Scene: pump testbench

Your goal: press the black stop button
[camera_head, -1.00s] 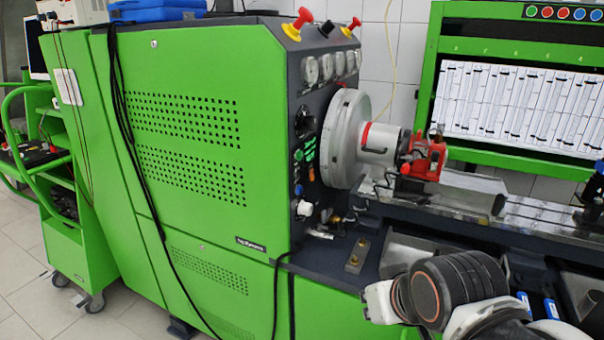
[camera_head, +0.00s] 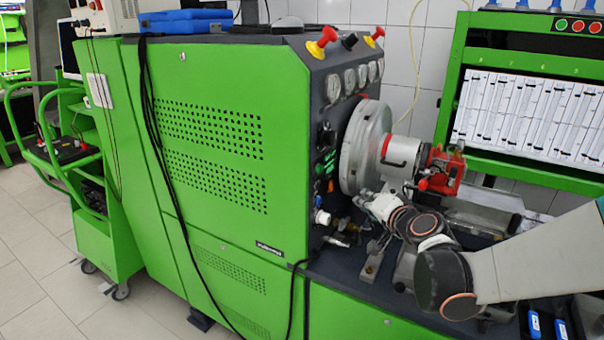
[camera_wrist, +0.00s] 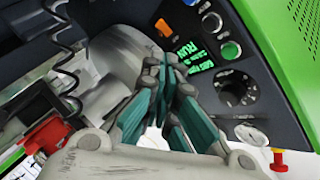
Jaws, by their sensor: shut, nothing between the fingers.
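A small black button (camera_head: 349,40) stands on the machine's sloped top edge, between two red-and-yellow mushroom buttons. A round black dial (camera_head: 326,134) is on the front panel, and shows large in the wrist view (camera_wrist: 237,90). I cannot tell for certain which black control is the stop button. My gripper (camera_head: 364,199) is in front of the panel, below the chuck disc and well below the top buttons. In the wrist view my gripper (camera_wrist: 172,62) is shut and empty, its teal-padded fingers together. Its tips overlap the view of the panel near the green display; contact cannot be told.
The panel has a lit green display (camera_wrist: 187,52), a green button (camera_wrist: 230,50) and an orange switch (camera_wrist: 163,28). A red-and-yellow mushroom button (camera_wrist: 278,160) is at the wrist view's lower edge. The large grey disc (camera_head: 364,148) and red clamp (camera_head: 441,170) stand close by.

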